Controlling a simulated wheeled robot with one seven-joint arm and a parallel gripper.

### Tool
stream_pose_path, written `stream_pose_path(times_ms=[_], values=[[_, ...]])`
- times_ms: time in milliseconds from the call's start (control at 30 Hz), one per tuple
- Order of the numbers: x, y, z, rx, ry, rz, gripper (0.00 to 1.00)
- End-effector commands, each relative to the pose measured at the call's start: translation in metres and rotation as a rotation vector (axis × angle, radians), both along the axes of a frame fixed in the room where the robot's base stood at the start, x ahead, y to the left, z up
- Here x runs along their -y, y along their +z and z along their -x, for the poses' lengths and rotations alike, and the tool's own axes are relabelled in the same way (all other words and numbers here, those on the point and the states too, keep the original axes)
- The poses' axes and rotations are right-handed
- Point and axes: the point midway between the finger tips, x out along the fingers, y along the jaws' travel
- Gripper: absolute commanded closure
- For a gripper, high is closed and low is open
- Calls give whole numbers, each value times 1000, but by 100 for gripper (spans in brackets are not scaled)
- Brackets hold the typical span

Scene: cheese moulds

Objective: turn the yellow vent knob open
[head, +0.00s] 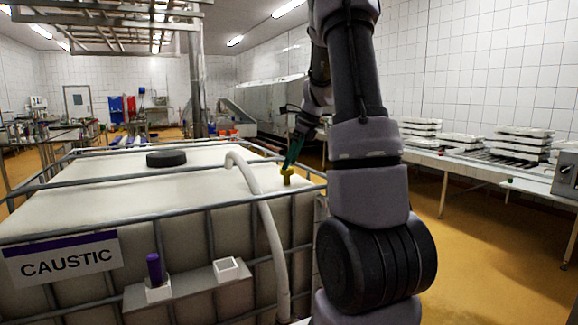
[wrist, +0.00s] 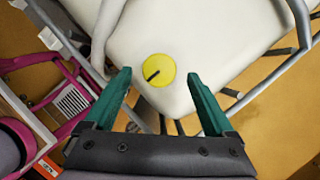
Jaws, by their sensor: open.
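The yellow vent knob (head: 287,176) stands on the top of the white caustic tank (head: 120,190), near its right corner. In the wrist view the knob (wrist: 159,70) is a round yellow disc with a dark slanted line across it. My gripper (head: 290,165) is just above the knob in the head view. In the wrist view my gripper (wrist: 160,75) has its two green fingers wide apart, one to each side of the knob, with gaps between. Nothing is held. I cannot tell the exact height of the fingertips above the knob.
A pale hose (head: 262,205) bends over the tank edge left of the knob. Grey cage bars (head: 200,212) ring the tank. A black lid (head: 166,158) sits further back on top. A purple-topped item (head: 154,268) stands on a front shelf. The floor to the right is clear.

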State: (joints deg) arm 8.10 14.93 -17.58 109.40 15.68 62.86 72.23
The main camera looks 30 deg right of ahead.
Motion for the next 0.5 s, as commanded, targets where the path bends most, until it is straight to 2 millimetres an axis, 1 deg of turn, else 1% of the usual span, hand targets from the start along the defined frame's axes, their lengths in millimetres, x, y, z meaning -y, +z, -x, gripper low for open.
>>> stream_pose_path(times_ms=[33, 100, 200, 500], values=[[-2, -6, -2, -1, 1, 0, 11], [-4, -13, -4, 0, 1, 0, 11], [-6, -18, -5, 1, 2, 1, 11], [-6, -20, -6, 1, 1, 1, 11]])
